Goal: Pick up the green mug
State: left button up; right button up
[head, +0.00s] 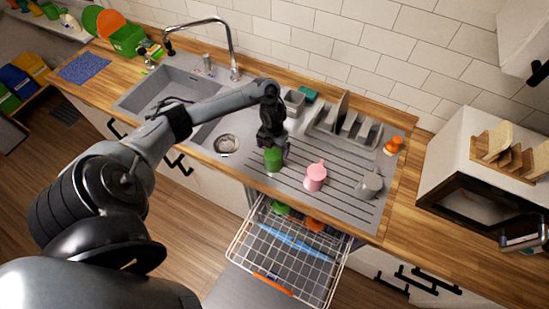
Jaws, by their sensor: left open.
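The green mug (273,158) stands on the ribbed grey drainboard, right of the sink's drain. My left gripper (272,144) points down at the top of the mug, and its fingers cover part of the rim. The left gripper is open; whether its fingers touch the mug cannot be told. My right gripper is not in view.
A pink mug (315,177) and a grey mug (369,184) stand to the right on the drainboard (340,200). A dish rack (345,132) is behind. An open dishwasher rack (290,262) sticks out below the counter. The tap (235,52) rises behind the sink.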

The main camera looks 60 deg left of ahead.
aim_at(274, 151)
pick_arm(q)
jog(key=shift+f, duration=0.5)
notch_tip(274, 151, down, 4)
jog(key=shift+w+r+p, duration=0.15)
jog(key=shift+r+p, duration=0.05)
jog(key=shift+p, duration=0.1)
jog(key=shift+f, duration=0.75)
